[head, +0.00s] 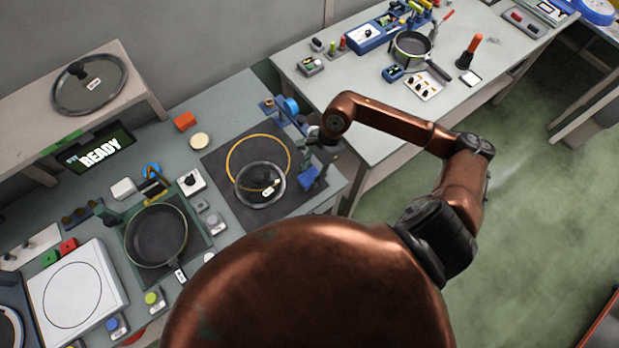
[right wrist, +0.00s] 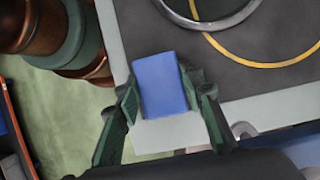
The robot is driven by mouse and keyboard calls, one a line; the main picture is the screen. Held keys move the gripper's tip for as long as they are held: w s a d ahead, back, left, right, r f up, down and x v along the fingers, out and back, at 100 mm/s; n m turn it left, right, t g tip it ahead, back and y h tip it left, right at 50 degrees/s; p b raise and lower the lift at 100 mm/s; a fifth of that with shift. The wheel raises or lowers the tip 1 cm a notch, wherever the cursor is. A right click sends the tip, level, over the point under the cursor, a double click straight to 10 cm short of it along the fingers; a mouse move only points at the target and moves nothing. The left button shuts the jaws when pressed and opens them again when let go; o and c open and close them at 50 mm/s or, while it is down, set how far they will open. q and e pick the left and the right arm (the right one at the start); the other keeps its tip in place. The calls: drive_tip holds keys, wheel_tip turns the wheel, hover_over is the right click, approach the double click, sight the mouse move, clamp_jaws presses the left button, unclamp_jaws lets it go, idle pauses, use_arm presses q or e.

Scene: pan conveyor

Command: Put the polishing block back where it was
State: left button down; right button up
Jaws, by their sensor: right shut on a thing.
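The polishing block is a blue block (right wrist: 160,85), seen between the dark green fingers of my right gripper (right wrist: 163,112) in the right wrist view. The fingers are shut on its two sides. In the head view the blue block (head: 308,177) shows near the right edge of the dark mat, with my right gripper (head: 316,166) small and partly hidden at it. In the wrist view the block covers part of the table's edge; I cannot tell whether it touches the surface. My left gripper is not in view.
The dark mat (head: 222,150) bears a yellow ring (head: 228,155) and a glass lid (head: 246,190). A blue-wheeled device (head: 291,106) stands behind. A pan (head: 155,236) stands farther left.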

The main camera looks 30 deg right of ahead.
drive_tip(key=shift+f, duration=0.95)
drive_tip(key=shift+f, duration=0.2)
drive_tip(key=o, duration=1.1)
drive_tip(key=shift+r, duration=0.2)
drive_tip(key=v, duration=1.2)
